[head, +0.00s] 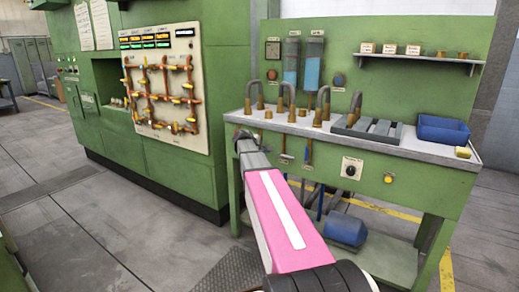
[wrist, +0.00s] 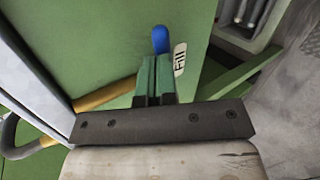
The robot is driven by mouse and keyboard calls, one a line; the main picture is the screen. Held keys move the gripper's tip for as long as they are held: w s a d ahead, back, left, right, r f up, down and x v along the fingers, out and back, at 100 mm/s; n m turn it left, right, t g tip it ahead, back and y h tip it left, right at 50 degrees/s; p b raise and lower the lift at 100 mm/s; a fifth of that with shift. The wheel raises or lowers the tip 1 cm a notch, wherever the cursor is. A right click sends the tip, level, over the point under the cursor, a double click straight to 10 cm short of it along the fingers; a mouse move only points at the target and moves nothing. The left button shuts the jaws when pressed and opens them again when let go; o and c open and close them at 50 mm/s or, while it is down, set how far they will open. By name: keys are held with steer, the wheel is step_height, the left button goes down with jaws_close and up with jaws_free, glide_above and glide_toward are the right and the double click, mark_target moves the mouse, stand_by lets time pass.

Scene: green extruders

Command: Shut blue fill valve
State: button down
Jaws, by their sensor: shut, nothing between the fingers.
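The blue fill valve shows in the wrist view as a rounded blue handle (wrist: 160,39) against a green panel. A small white label (wrist: 180,59) with dark lettering, seen sideways, is beside it. My gripper (wrist: 155,62) has its green fingers together with nothing between them. The fingertips are just short of the handle's lower end in the picture; I cannot tell whether they touch it.
A brass pipe (wrist: 108,94) runs close to the left of my fingers. The green bench (head: 410,177) carries bent grey pipes (head: 323,102), a grey slotted tray (head: 368,130) and a blue bin (head: 442,130). A green cabinet with orange piping (head: 160,95) stands left. Floor at left is clear.

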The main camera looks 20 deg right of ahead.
steer(key=shift+d+f+m+t+y, duration=0.3)
steer(key=shift+d+f+m, duration=0.1)
steer(key=shift+f, duration=0.4)
steer(key=shift+s+f, duration=0.1)
steer(key=shift+d, duration=0.1)
steer(key=d+r+v, duration=0.1)
steer(key=v, duration=1.4)
steer(key=s+a+f+m+g+y, duration=0.2)
steer(key=s+a+f, duration=0.3)
steer(key=s+f, duration=0.4)
steer(key=s+a+f+m+g+y, duration=0.2)
steer(key=s+a+f+m+y, duration=0.1)
steer(key=s+f, duration=0.5)
steer(key=s+a+f+m+g+y, duration=0.2)
steer(key=s+a+f, duration=0.6)
steer(key=f, duration=0.5)
steer(key=shift+s+f+m+y, duration=0.3)
steer(key=shift+s+m+y, duration=0.2)
steer(key=shift+s+y, duration=0.5)
